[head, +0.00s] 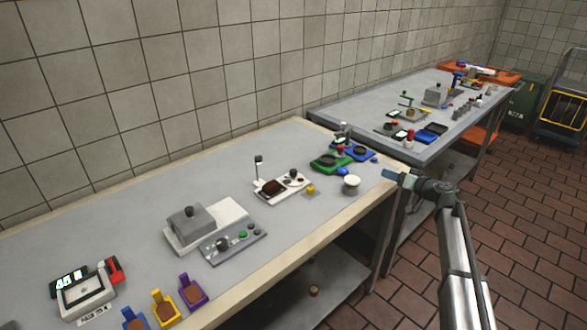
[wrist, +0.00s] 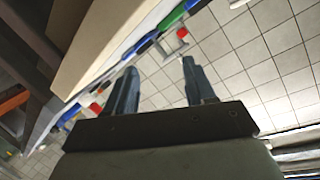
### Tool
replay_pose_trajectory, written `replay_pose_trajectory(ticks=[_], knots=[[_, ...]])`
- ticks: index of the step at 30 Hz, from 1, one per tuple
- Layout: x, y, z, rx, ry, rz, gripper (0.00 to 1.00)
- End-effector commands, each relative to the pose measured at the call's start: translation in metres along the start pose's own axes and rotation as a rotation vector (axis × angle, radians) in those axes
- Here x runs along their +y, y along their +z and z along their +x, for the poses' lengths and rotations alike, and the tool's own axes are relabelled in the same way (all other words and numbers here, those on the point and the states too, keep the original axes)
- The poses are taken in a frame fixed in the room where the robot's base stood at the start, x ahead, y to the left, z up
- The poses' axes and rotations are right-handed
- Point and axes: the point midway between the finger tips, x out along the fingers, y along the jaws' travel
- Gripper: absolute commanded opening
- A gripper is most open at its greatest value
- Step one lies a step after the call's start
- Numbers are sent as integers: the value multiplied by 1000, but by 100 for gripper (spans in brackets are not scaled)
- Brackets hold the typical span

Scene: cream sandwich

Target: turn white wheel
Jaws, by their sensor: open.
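A small round white piece (head: 351,181) on a grey base, which looks like the white wheel, stands near the front edge at the right end of the near table. My gripper (head: 388,174) is at that table's right end, to the right of the white piece and apart from it. In the wrist view my gripper (wrist: 160,78) shows two separated blue-grey fingers with nothing between them. The white wheel cannot be made out for sure in the wrist view.
The near table (head: 120,235) holds a green tray (head: 326,164), a white board (head: 266,194) with a dark block, a grey box (head: 187,225), a button panel (head: 232,244) and a scale (head: 85,297). A second table (head: 350,113) stands behind.

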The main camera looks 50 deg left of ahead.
Motion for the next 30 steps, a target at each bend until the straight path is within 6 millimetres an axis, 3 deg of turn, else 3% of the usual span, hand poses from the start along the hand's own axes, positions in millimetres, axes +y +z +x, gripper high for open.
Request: replay_pose_trajectory(ticks=[5, 17, 24, 30], knots=[[-28, -15, 27, -46, -43, -89, 54], [-102, -1, 96, -344, -154, -409, 54], [-179, 8, 151, -692, -258, -749, 54], [-250, 0, 177, -1029, -315, -1027, 54]])
